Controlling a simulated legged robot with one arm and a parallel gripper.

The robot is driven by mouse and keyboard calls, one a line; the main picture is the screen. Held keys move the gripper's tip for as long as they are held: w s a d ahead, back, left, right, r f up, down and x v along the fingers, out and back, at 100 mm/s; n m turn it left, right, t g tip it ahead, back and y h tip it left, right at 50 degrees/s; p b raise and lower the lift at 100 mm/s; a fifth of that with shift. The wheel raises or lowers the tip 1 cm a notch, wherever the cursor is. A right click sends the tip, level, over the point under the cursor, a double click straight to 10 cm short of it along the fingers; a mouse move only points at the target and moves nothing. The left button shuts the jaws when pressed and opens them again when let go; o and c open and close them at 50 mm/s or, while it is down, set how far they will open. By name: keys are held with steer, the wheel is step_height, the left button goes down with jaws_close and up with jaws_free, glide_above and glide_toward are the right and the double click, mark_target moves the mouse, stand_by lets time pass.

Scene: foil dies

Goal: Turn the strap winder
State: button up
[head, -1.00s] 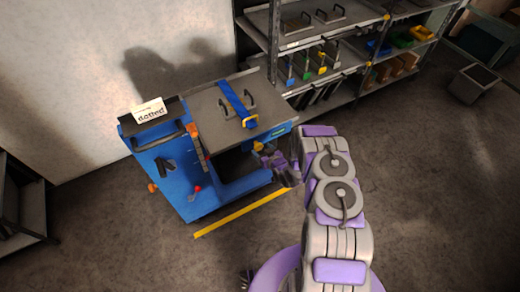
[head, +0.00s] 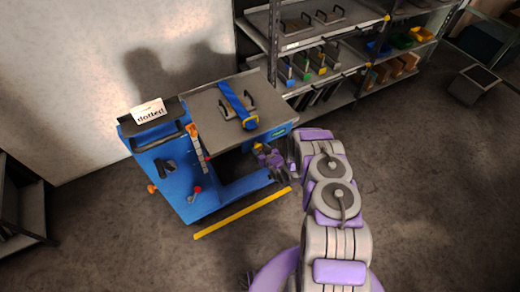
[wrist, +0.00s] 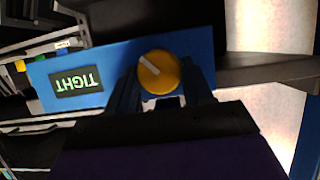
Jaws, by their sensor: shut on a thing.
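The strap winder is a round yellow knob (wrist: 158,72) with a pale pointer line, on the blue front panel of the cart. In the wrist view it sits between the two dark fingers of my gripper (wrist: 160,92), which is shut on it. In the head view my gripper (head: 262,150) is at the cart's front edge, just below the strap end, and largely covers the knob. A blue strap (head: 235,100) with a yellow end runs over a handled plate on the cart top (head: 205,100). A panel display (wrist: 77,82) reads "TIGHT", upside down in the wrist view.
Shelving (head: 330,70) with handled plates and colored bins stands behind and right. A yellow floor line (head: 243,213) lies in front. Open floor is at the right.

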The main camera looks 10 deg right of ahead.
steer(key=c, duration=0.3)
steer(key=shift+c, duration=0.2)
steer(key=shift+a+r+n+h+p, duration=0.1)
steer(key=shift+a+n+h+p, duration=0.1)
steer(key=shift+n+h+p, duration=0.4)
steer(key=n+t+h+p, duration=0.1)
steer(key=n+p, duration=0.1)
steer(key=n, duration=0.1)
steer(key=shift+a+h, duration=0.2)
steer(key=shift+h, duration=0.2)
steer(key=shift+s+f+n+t+h+p, duration=0.15)
steer(key=shift+n+t+h+p, duration=0.15)
steer(key=shift+n, duration=0.25)
steer(key=shift+w+f+n+t+h+p, duration=0.1)
steer(key=shift+f+n+t+h+p, duration=0.15)
steer(key=shift+n, duration=0.3)
steer(key=shift+a+f+n+t+h+b, duration=0.1)
steer(key=shift+n+t+h+b, duration=0.25)
steer(key=shift+n+b, duration=0.4)
steer(key=shift+a+n+t+h+b, duration=0.1)
steer(key=shift+n+t+b, duration=0.35)
steer(key=shift+n, duration=0.5)
steer(key=shift+s, duration=0.1)
